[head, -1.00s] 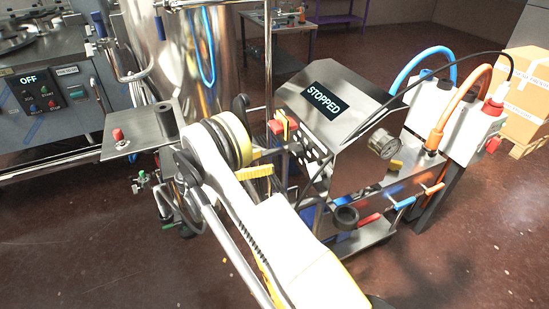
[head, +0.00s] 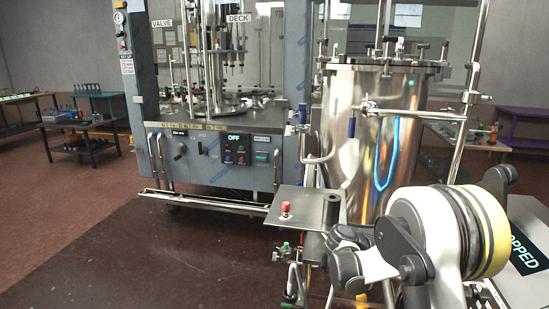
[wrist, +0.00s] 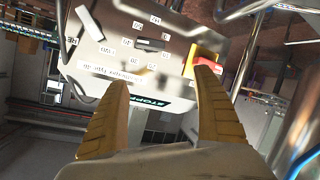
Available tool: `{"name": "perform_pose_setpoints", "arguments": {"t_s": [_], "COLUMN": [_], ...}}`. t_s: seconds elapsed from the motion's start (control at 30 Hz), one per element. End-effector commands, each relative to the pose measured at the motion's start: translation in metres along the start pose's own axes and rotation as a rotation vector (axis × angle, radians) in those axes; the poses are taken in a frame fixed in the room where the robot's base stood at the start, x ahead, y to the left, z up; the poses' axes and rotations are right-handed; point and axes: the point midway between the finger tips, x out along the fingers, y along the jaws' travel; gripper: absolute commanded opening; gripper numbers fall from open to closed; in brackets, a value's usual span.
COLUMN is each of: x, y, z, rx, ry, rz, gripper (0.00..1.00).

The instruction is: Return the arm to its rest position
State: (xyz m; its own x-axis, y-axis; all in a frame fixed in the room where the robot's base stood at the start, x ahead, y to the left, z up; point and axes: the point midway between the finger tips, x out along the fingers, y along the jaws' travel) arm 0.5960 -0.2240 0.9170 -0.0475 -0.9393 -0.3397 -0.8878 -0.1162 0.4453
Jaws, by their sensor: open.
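My arm (head: 420,235), white with black and yellow rings, is folded at the lower right of the head view. My gripper (wrist: 161,78) shows in the wrist view as two yellow ribbed fingers spread apart, with nothing between them. Beyond the fingers is a metal control panel (wrist: 112,58) with labels and buttons, seen turned over. A red and yellow switch (wrist: 204,64) sits beyond the right fingertip. I cannot tell whether the fingers touch the panel. The gripper is not clear in the head view.
A tall steel tank (head: 350,130) stands behind my arm. A metal plate with a red button (head: 286,208) is close on its left. A display reading STOPPED (head: 524,248) is partly hidden at right. A blue-framed machine (head: 215,100) stands behind; floor (head: 130,250) at left is clear.

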Motion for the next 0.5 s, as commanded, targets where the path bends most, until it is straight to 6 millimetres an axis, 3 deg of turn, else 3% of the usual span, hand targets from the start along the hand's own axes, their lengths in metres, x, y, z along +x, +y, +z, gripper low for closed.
{"name": "perform_pose_setpoints", "arguments": {"t_s": [0.1, 0.23, 0.5], "x": [-0.021, -0.046, -0.11], "y": [0.025, 0.053, 0.119], "z": [-0.012, -0.012, 0.019], "rx": [-0.13, -0.261, -0.469], "ry": [-0.083, -0.156, -0.233], "rz": [-0.141, -0.311, -0.691], "gripper": [0.78, 0.78, 0.78]}}
